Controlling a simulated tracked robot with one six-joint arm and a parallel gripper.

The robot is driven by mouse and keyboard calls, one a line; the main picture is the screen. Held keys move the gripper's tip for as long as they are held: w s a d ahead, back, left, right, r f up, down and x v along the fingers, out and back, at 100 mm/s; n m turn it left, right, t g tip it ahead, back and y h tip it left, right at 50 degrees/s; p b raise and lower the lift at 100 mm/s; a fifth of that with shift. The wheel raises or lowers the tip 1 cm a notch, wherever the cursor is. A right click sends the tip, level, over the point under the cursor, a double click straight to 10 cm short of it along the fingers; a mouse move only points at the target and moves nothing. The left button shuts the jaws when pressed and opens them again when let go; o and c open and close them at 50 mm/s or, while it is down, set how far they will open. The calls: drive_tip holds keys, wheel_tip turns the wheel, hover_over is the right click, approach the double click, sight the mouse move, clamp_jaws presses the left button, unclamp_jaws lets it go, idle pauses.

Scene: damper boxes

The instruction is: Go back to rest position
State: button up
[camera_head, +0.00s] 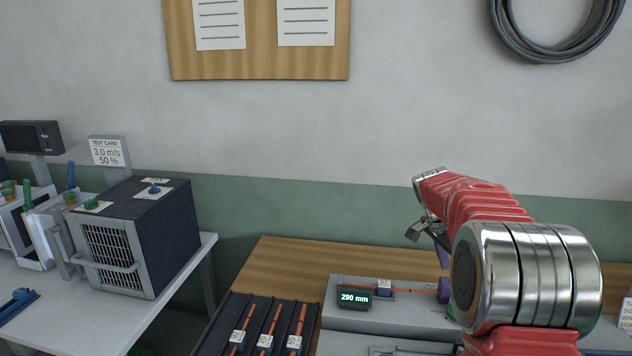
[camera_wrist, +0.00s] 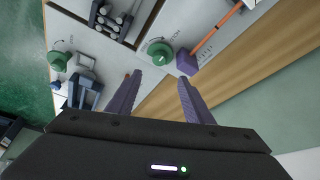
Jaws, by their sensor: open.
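My red and silver arm (camera_head: 525,275) reaches over the right part of the bench in the head view. In the wrist view my gripper (camera_wrist: 160,77) has two purple fingers standing apart, with nothing between them. They point toward a grey device panel with a green knob (camera_wrist: 160,53) and a purple block (camera_wrist: 187,62) at the end of an orange rod (camera_wrist: 217,31). In the head view, the arm hides much of the gripper and part of the grey device (camera_head: 405,317), whose display (camera_head: 354,298) reads 290 mm.
A black rack (camera_head: 226,326) holding several orange rods stands left of the grey device. A dark box with a grille (camera_head: 160,235) and a test card (camera_head: 107,152) stand on the white table (camera_head: 130,322) at left. Wooden bench (camera_head: 275,268) lies bare behind the rack.

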drive_tip(key=s+a+f+n+y, duration=0.1)
drive_tip(key=s+a+f+n, duration=0.35)
drive_tip(key=s+n, duration=0.2)
drive_tip(key=s+a+r+n+t+y, duration=0.1)
drive_tip(key=s+a+r+n, duration=0.2)
drive_tip(key=s+a, duration=0.3)
drive_tip(key=s+a+r+n+t+y, duration=0.1)
drive_tip(key=s+a+r+n+t, duration=0.1)
drive_tip(key=s+a, duration=0.5)
drive_tip(key=s+a+r+n+t+y, duration=0.1)
drive_tip(key=s+a+r+n+t, duration=0.1)
drive_tip(key=s+a, duration=0.5)
drive_tip(key=s+r+n, duration=0.1)
drive_tip(key=s+n, duration=0.1)
drive_tip(key=s, duration=0.4)
drive_tip(key=shift+s+a+r, duration=0.2)
drive_tip(key=shift+s+r, duration=0.15)
drive_tip(key=shift+r, duration=0.05)
drive_tip(key=shift+n, duration=0.25)
